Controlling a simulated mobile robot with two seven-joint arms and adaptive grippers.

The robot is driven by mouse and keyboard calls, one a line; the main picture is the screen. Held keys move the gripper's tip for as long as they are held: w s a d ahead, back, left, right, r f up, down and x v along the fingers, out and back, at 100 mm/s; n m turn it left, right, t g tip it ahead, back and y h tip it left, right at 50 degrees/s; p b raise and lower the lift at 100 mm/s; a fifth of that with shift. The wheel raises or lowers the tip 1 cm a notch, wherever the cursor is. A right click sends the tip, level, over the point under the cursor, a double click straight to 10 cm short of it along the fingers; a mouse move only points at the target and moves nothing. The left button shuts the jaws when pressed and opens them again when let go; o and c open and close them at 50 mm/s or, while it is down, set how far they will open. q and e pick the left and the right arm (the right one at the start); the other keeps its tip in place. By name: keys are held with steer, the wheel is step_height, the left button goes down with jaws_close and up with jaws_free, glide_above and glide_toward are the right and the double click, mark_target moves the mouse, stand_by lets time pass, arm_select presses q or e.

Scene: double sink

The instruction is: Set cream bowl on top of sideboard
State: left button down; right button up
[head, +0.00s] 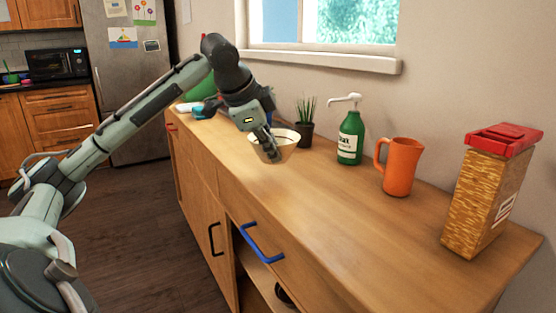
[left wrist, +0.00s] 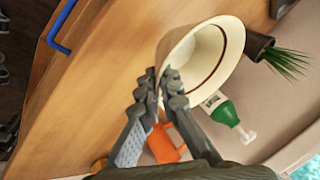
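The cream bowl (head: 284,151) is at the sideboard's (head: 318,213) top, near the middle of its length, with its opening up. A dark band runs around its inside. My left gripper (head: 270,153) reaches down to the bowl's near side. In the left wrist view, its fingers (left wrist: 162,76) straddle the wall of the bowl (left wrist: 183,47) at the rim and appear closed on it. I cannot tell whether the bowl's base touches the wood, as the gripper covers part of it. My right gripper is in neither view.
Behind the bowl stands a potted plant (head: 304,130). To the right are a green pump bottle (head: 350,138), an orange jug (head: 401,167) and a red-lidded container (head: 487,195). A blue handle (head: 259,246) sticks out in front. The sideboard top before the jug is clear.

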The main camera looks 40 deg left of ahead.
arm_select(q)
steer(key=shift+w+d+f, duration=0.2)
steer(key=shift+w+d, duration=0.05)
steer(key=shift+d, duration=0.15)
steer(key=shift+f, duration=0.35)
step_height(320, 180, down, 4)
steer(key=shift+r+b, duration=0.25)
steer(key=shift+b, duration=0.55)
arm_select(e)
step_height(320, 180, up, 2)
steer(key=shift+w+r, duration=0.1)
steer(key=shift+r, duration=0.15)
arm_select(q)
steer(key=shift+f, duration=0.15)
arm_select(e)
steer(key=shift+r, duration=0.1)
arm_select(q)
steer(key=c, duration=1.7)
jaws_free()
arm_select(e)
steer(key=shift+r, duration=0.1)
